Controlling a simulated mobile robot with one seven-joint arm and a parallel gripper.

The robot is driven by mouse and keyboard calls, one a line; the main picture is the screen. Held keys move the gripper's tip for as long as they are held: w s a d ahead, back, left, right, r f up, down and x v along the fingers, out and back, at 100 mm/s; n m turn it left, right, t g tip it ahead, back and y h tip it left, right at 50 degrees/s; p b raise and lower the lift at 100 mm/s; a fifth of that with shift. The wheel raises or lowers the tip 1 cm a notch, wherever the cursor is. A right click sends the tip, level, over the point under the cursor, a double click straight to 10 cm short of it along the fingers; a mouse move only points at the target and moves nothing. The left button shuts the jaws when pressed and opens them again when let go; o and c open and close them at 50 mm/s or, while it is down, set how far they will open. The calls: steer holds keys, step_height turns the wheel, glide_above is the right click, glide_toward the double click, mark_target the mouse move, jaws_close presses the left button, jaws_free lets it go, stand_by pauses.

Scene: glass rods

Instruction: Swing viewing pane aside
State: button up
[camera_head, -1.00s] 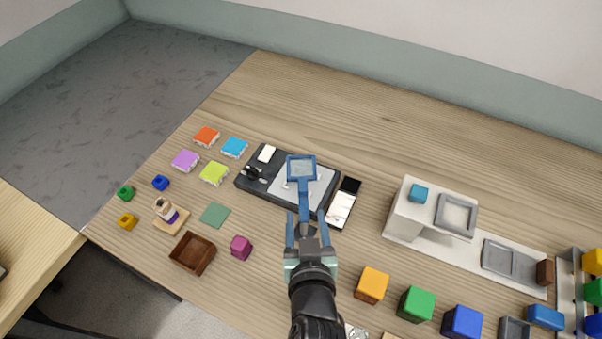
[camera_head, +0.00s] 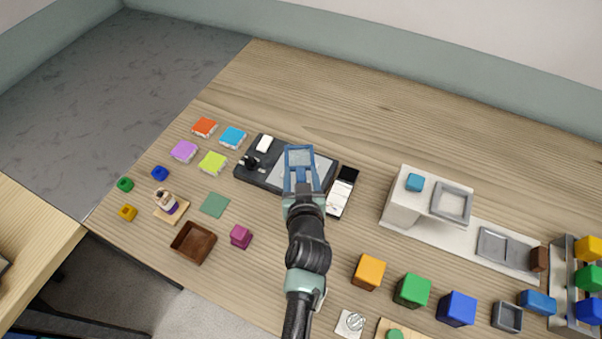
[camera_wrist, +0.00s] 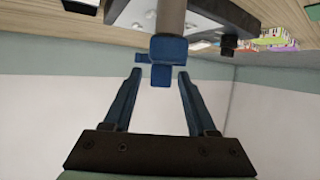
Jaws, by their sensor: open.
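In the wrist view, my open gripper (camera_wrist: 159,76) points at a blue piece (camera_wrist: 165,50) on a grey post (camera_wrist: 171,17). The piece lies between and just beyond the fingertips, and nothing is gripped. My gripper and arm hide part of the frame's handle and the plate.
A phone-like white and black item (camera_head: 342,193) lies right of the base unit. A white stand (camera_head: 402,211) with grey trays is further right. Orange (camera_head: 369,272), green (camera_head: 412,290) and blue (camera_head: 457,308) cubes stand in front. Coloured tiles lie left; the back of the table is clear.

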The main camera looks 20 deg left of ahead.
jaws_close()
stand_by(1.4)
